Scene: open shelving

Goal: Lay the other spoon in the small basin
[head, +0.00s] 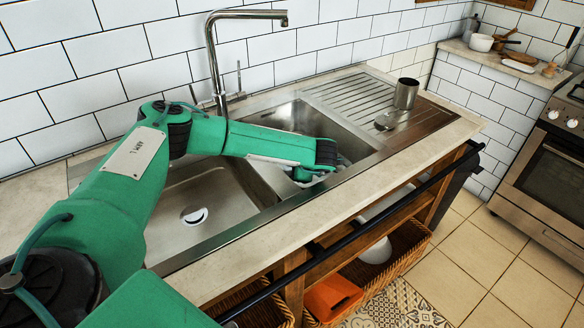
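The small basin (290,117) is the right-hand, narrower one of the steel sink. My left arm reaches over the large basin from the left. My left gripper (312,174) points down inside the small basin, near its front edge. Its fingers are mostly hidden by my wrist, so what lies between them cannot be made out. No spoon is clearly visible in the small basin; my arm covers part of it. A small metal piece (385,122), perhaps a spoon, lies on the drainboard beside a metal cup (406,93). My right gripper is out of view.
The large basin (180,238) with its drain is at left. A tall faucet (212,60) stands behind the sink. The ribbed drainboard (350,95) is mostly clear. A dark rail (350,238) runs along the counter front. An oven (545,170) stands at right.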

